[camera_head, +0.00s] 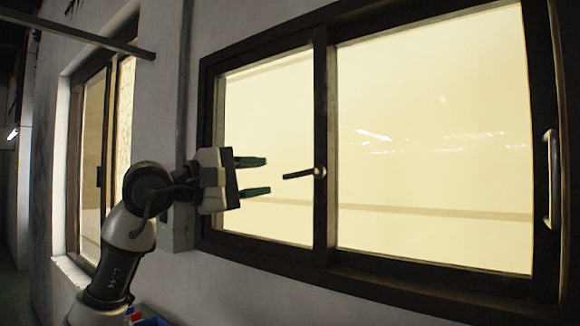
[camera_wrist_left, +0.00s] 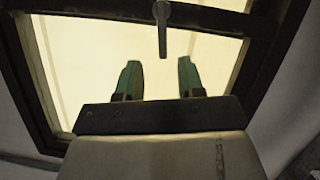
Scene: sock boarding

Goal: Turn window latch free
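The window latch is a dark lever handle (camera_head: 300,174) with a light round pivot on the middle upright of the window frame (camera_head: 321,130). The lever points left, close to horizontal, over the left pane. My left gripper (camera_head: 265,176) is left of the lever's free end, with its green fingers pointing right, spread apart and empty. In the left wrist view the gripper (camera_wrist_left: 158,80) is open, and the lever (camera_wrist_left: 162,30) comes down from the top, its tip a little beyond and between the two fingertips. No contact shows. My right gripper is not in view.
A pale vertical pull handle (camera_head: 550,180) is on the window's right frame. Another dark-framed window (camera_head: 100,170) is at the left. A metal bar (camera_head: 75,33) juts in at the upper left. Blue and red items (camera_head: 150,320) show at the bottom edge. The space before the panes is clear.

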